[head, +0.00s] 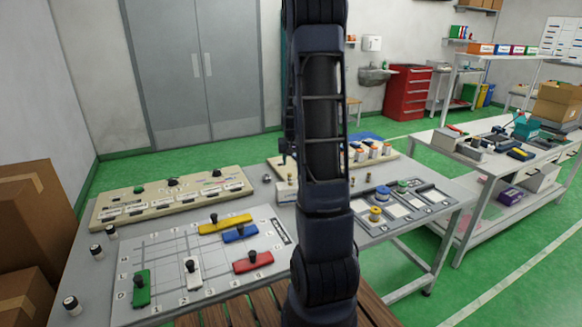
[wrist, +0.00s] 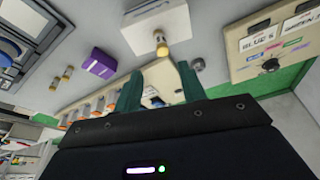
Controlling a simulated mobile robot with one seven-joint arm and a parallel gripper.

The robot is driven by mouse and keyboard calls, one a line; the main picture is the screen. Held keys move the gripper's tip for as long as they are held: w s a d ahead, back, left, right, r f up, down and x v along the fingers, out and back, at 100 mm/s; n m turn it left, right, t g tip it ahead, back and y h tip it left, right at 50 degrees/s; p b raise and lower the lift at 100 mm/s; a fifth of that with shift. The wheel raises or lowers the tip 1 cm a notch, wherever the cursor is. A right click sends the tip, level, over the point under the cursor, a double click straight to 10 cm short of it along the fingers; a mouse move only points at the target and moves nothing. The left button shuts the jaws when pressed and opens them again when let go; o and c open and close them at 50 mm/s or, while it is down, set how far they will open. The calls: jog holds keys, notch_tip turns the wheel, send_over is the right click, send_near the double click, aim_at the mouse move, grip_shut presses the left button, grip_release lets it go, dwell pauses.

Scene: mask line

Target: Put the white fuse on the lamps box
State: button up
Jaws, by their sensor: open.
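My gripper (wrist: 160,84) is open in the wrist view, with two teal fingers apart and nothing between them. A small white-and-gold cylinder (wrist: 161,46), which may be the white fuse, stands by a white block (wrist: 158,20) just beyond the fingertips. I cannot tell for sure which piece is the white fuse, and I read no label for the lamps box.
The table holds a beige labelled panel (head: 130,205), a grid board (head: 160,250) with coloured knobbed blocks, and a grey tray (head: 408,212) with spools. A beige rack (head: 390,163) holds orange-and-white cylinders (head: 373,152). Black-topped cylinders (head: 96,252) stand along the left edge.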

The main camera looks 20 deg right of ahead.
jog(key=s+a+r+n, duration=0.2)
jog(key=s+a+r, duration=0.9)
jog(key=s+r, duration=0.35)
jog(key=s+a+r, duration=0.2)
jog(key=s+a, duration=0.1)
jog(key=s, duration=0.6)
jog(key=s+a+r+n+t+y, duration=0.1)
jog(key=s+a, duration=0.3)
jog(key=s, duration=0.5)
jog(key=shift+r+n, duration=0.3)
jog(key=shift+r, duration=0.4)
